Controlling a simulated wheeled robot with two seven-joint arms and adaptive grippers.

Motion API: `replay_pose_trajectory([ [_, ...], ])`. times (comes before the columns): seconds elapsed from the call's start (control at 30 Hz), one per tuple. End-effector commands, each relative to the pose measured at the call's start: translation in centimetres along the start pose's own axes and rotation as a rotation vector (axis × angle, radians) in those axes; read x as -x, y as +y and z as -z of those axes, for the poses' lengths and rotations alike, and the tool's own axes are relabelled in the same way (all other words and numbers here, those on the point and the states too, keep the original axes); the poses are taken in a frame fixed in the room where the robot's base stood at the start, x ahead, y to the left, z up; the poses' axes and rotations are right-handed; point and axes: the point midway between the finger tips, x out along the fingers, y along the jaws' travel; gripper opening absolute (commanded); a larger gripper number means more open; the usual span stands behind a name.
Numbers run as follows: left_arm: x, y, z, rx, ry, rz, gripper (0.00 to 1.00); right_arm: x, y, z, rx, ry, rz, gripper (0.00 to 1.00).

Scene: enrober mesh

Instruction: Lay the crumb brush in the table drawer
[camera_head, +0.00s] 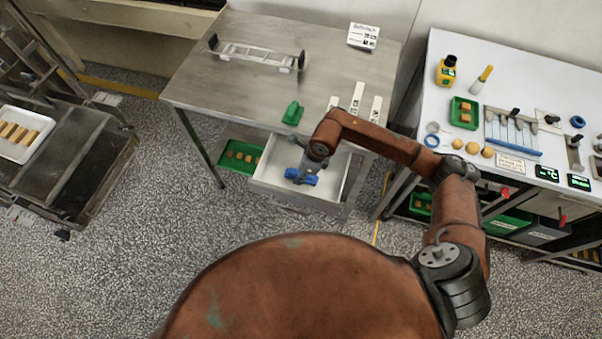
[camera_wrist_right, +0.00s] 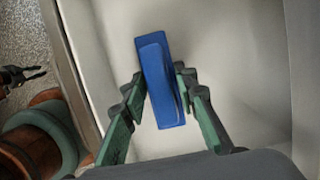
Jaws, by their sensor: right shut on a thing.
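The crumb brush (camera_wrist_right: 160,80) is blue and sits between the fingers of my right gripper (camera_wrist_right: 158,92), which is shut on it. In the head view the brush (camera_head: 301,178) shows below my right gripper (camera_head: 312,165), inside the outline of the open table drawer (camera_head: 275,181). The drawer is pale and otherwise looks empty. I cannot tell whether the brush touches its floor. A dark claw, seemingly my left gripper (camera_wrist_right: 22,76), shows small at the left edge of the wrist view, outside the drawer. The head view does not show it.
The steel table (camera_head: 210,85) above the drawer bears a wire rack (camera_head: 258,56), a green item (camera_head: 292,113), and a sign (camera_head: 363,36). A green tray (camera_head: 240,157) sits left of the drawer. A white bench (camera_head: 445,105) with tools stands at right.

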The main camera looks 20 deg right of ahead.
Motion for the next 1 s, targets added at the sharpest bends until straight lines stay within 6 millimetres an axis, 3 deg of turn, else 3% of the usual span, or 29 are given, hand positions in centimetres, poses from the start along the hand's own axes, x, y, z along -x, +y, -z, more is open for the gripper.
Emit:
replay_pose_trajectory([
  [0.23, -0.2, 0.1, -0.1, 0.000, -0.002, 0.000, 0.22, -0.2, 0.0, 0.0, 0.000, 0.000, 0.000, 0.00],
  [0.27, -0.2, 0.1, -0.1, 0.000, -0.002, 0.000, 0.22, -0.2, 0.0, 0.1, 0.000, 0.000, 0.000, 0.28],
  [0.5, -0.1, 0.1, -0.1, 0.000, -0.002, -0.001, 0.22, -0.1, 0.0, 0.0, 0.000, 0.000, 0.000, 0.44],
  [0.83, 0.1, 0.1, 0.0, 0.000, 0.000, -0.001, 0.22, 0.3, 0.0, -0.1, 0.000, 0.000, 0.000, 0.44],
  [1.0, 0.2, 0.1, 0.0, 0.000, 0.000, -0.001, 0.22, 2.5, -0.1, -0.1, 0.000, -0.002, 0.003, 0.44],
])
